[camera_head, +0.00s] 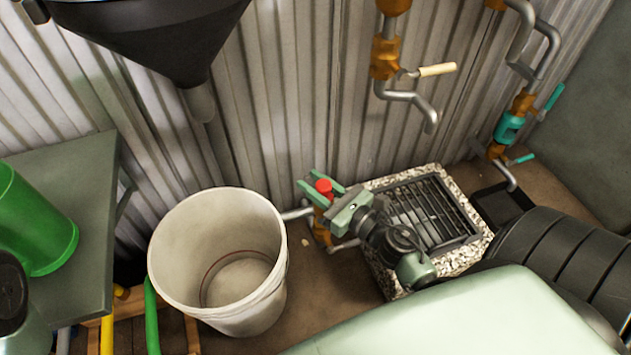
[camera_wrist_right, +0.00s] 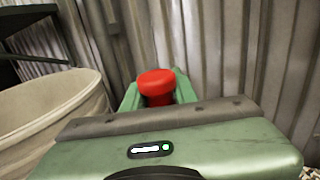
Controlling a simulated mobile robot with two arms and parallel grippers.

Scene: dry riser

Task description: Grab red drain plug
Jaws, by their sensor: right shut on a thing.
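The red drain plug (camera_head: 323,186) shows between the green fingers of my right gripper (camera_head: 321,190) in the head view, just right of the white bucket. In the right wrist view the red plug (camera_wrist_right: 156,84) sits between the two fingertips, its round top standing above them. My right gripper (camera_wrist_right: 157,95) is shut on it. A brass and grey pipe fitting (camera_head: 322,232) shows below the fingers; whether the plug still touches it is hidden. My left gripper is not in view.
A white bucket (camera_head: 180,262) stands left of the gripper, close to it. A floor grate (camera_head: 432,207) in a pebbled frame lies under my right arm. Brass valves (camera_head: 385,55) and pipes hang on the corrugated wall. A grey table (camera_head: 85,180) with a green container (camera_head: 35,225) is at left.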

